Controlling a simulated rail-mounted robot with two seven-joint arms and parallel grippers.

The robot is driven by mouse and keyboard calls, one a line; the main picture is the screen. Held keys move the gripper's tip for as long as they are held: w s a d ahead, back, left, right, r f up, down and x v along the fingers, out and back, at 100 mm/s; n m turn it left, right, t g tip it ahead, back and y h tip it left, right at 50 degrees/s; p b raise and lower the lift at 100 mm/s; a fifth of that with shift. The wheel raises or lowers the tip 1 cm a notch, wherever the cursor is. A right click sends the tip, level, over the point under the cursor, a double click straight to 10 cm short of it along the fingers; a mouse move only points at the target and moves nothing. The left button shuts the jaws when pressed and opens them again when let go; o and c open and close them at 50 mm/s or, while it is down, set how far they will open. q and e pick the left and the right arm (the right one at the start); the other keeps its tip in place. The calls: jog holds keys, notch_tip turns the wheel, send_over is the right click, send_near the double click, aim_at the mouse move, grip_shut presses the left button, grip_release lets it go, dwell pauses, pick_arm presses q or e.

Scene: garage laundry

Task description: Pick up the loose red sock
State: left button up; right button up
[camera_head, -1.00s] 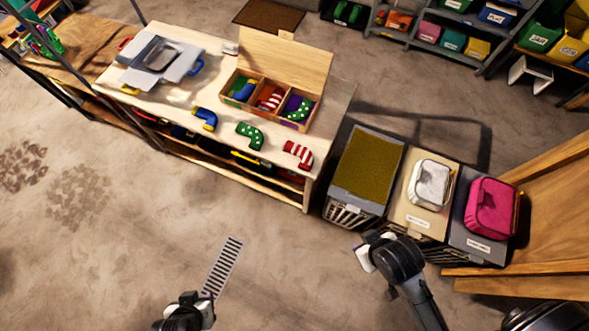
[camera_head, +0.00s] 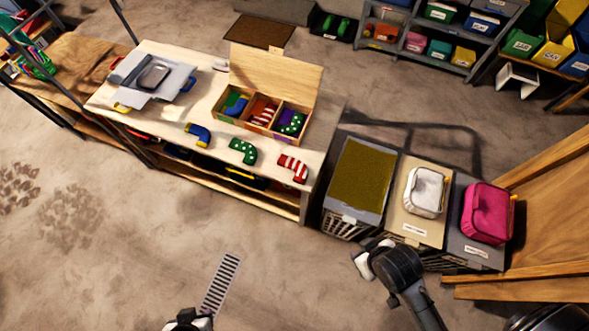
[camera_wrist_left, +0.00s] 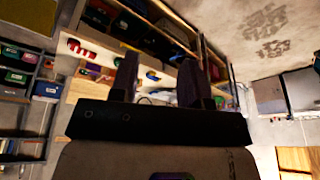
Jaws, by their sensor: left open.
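The loose red sock (camera_head: 293,169), with white stripes, lies on the pale wooden table (camera_head: 222,160) near its right front corner. It also shows small at the upper left in the left wrist view (camera_wrist_left: 80,50). A green dotted sock (camera_head: 243,151) and a blue sock (camera_head: 198,134) lie in a row to its left. My left gripper (camera_head: 188,322) is at the bottom edge of the head view, over the floor and well short of the table. Its two fingers (camera_wrist_left: 158,80) are apart and empty. My right gripper (camera_head: 362,262) is low, near the baskets; its jaws are unclear.
An open wooden box (camera_head: 252,127) with three compartments of socks stands behind the loose socks. A grey folding board (camera_head: 177,82) lies at the table's left. Lidded baskets (camera_head: 358,178) stand right of the table, one bearing a pink bag (camera_head: 487,212). The floor in front is clear.

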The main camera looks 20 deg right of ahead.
pick_arm(q)
jog(key=o, duration=0.8)
jog(key=shift+d, duration=0.1)
